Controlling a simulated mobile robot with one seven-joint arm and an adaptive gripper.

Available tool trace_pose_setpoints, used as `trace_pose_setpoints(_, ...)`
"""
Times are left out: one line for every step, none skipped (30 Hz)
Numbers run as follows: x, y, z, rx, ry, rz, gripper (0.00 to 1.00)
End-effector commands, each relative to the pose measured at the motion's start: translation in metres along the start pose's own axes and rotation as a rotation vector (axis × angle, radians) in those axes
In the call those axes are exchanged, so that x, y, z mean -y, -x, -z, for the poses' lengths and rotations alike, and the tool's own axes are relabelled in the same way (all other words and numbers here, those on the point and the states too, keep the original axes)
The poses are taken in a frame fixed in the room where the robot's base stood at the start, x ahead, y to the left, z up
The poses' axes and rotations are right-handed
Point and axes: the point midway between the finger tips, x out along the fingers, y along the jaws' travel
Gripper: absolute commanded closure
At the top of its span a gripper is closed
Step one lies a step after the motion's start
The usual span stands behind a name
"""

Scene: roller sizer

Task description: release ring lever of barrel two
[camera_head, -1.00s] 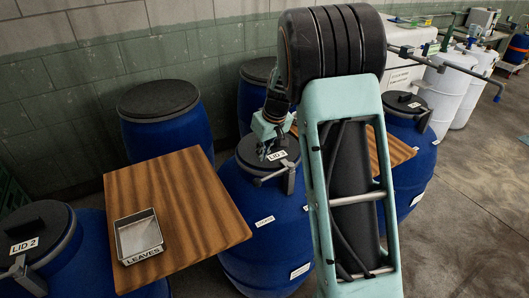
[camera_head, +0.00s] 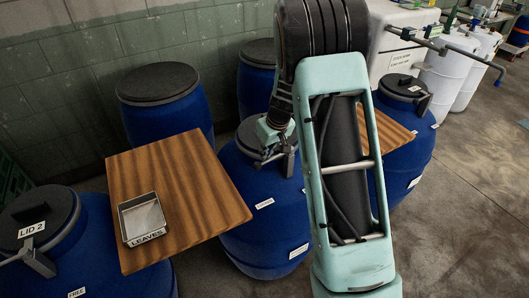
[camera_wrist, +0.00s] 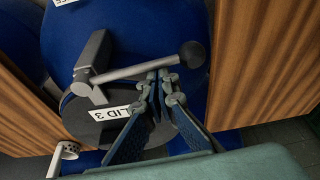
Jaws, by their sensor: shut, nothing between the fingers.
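Barrel two (camera_head: 100,245) is blue with a dark lid marked LID 2 (camera_head: 31,229), at the far left of the head view. Its grey ring lever (camera_head: 38,262) is at the front of the lid and partly cut off by the frame edge. My gripper (camera_head: 271,150) is away from it, over the blue barrel (camera_head: 262,225) with lid 3. In the wrist view my gripper (camera_wrist: 166,76) is shut and empty. Its fingertips are close beside the ball-ended lever (camera_wrist: 140,70) of lid 3 (camera_wrist: 112,112); I cannot tell whether they touch.
A wooden table (camera_head: 190,180) with a tray marked LEAVES (camera_head: 143,240) stands between barrel two and the lid 3 barrel. Another wooden top (camera_head: 392,135) and a blue barrel (camera_head: 405,165) are to the right. More blue barrels stand behind. Floor is clear at right.

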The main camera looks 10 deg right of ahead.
Motion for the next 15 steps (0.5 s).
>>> trace_pose_setpoints(0.0,0.0,0.0,0.0,0.0,0.0,1.0)
trace_pose_setpoints(0.0,0.0,0.0,0.0,0.0,0.0,1.0)
trace_pose_setpoints(0.0,0.0,0.0,0.0,0.0,0.0,1.0)
trace_pose_setpoints(0.0,0.0,0.0,0.0,0.001,0.0,1.0)
trace_pose_setpoints(0.0,0.0,0.0,0.0,0.002,0.001,1.0)
trace_pose_setpoints(0.0,-0.001,-0.001,0.0,0.005,0.002,1.0)
trace_pose_setpoints(0.0,-0.001,-0.001,-0.001,0.009,0.003,1.0)
trace_pose_setpoints(0.0,-0.001,-0.002,-0.001,0.014,0.004,1.0)
trace_pose_setpoints(0.0,-0.001,-0.003,-0.001,0.022,0.007,1.0)
trace_pose_setpoints(-0.001,-0.001,-0.004,-0.002,0.03,0.009,1.0)
trace_pose_setpoints(-0.001,-0.001,-0.005,-0.002,0.039,0.011,1.0)
trace_pose_setpoints(-0.001,-0.002,-0.006,-0.002,0.052,0.017,1.0)
trace_pose_setpoints(0.0,-0.002,-0.008,-0.002,0.065,0.022,1.0)
trace_pose_setpoints(-0.001,-0.002,-0.01,-0.002,0.081,0.026,1.0)
trace_pose_setpoints(-0.001,-0.002,-0.012,-0.002,0.101,0.033,1.0)
